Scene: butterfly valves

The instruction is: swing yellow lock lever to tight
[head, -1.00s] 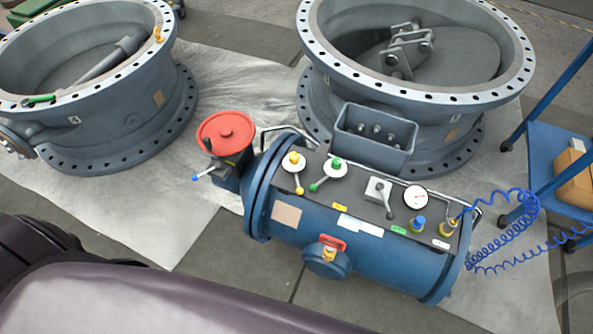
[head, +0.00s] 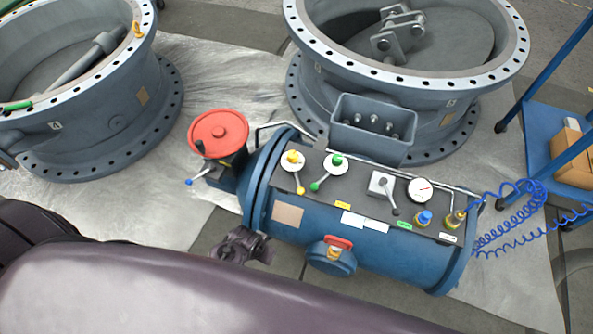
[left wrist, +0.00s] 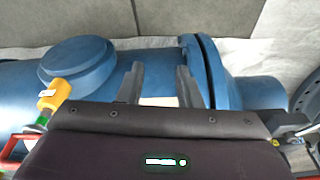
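The yellow lock lever (head: 299,180) is on the dark top panel of the blue cylinder (head: 290,235). Its yellow knob sits on a white disc, and its yellow-tipped arm points toward the front edge of the panel. My left gripper (head: 243,247) is low in front of the cylinder's left flange, apart from the lever. In the left wrist view its two fingers (left wrist: 160,86) are spread over the blue cylinder body with nothing held between them. The lever does not show clearly in the left wrist view. My right gripper is not in view.
A green-knobbed lever (head: 325,173), a grey lever (head: 387,192) and a gauge (head: 420,190) share the panel. A red handwheel (head: 218,132) stands at its left. A red-handled port (head: 333,260) projects in front. Large valve bodies stand behind; a blue hose coils at right.

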